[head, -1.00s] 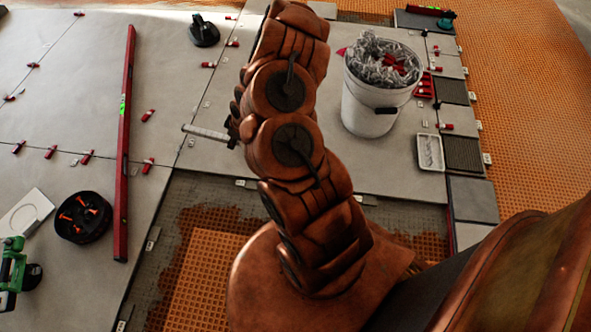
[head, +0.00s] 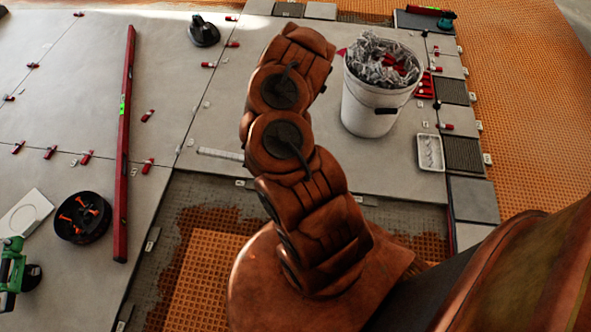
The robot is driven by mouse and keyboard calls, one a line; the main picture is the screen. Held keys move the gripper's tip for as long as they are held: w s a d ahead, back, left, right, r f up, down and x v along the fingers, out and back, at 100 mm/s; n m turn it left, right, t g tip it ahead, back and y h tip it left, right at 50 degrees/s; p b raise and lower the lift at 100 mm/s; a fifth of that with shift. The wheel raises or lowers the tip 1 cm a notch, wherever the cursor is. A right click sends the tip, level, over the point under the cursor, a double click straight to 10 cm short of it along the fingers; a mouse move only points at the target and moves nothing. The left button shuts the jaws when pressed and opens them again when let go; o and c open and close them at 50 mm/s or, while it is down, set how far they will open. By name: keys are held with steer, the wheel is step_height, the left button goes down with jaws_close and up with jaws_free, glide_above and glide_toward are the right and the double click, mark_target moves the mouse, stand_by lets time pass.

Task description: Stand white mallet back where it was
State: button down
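A pale, slim bar (head: 220,153), which looks like the handle of the white mallet, sticks out to the left from behind my arm, over the large grey tile. Its right end is hidden by my arm, and no mallet head shows. I cannot tell whether the bar touches the tile or is held above it. My gripper is hidden behind my own arm links, so its fingers and its hold do not show.
A red level (head: 123,170) lies at left, near a black bowl (head: 83,233) and a green tool (head: 14,275). A black suction cup (head: 203,32) stands at the back. An untiled gap (head: 215,240) lies in front.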

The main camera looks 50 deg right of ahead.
steer(key=shift+s+f, duration=0.45)
steer(key=shift+f, duration=0.1)
steer(key=s+f, duration=0.8)
steer(key=f, duration=0.1)
steer(key=shift+n, duration=0.4)
steer(key=shift+w+d+f+b, duration=0.2)
steer(key=shift+w+d+b, duration=0.85)
steer(key=shift+d, duration=1.15)
steer(key=shift+w+d+f+b, duration=0.2)
steer(key=shift+w+d+b, duration=0.9)
steer(key=shift+d, duration=1.1)
steer(key=shift+w+d+f+b, duration=0.2)
steer(key=shift+w+d+b, duration=0.85)
steer(key=shift+d, duration=1.15)
steer(key=shift+w+d+f, duration=0.1)
steer(key=shift+d+f, duration=0.05)
steer(key=shift+d, duration=0.05)
step_height(320, 180, down, 3)
steer(key=shift+f+b, duration=0.15)
steer(key=shift+b, duration=0.8)
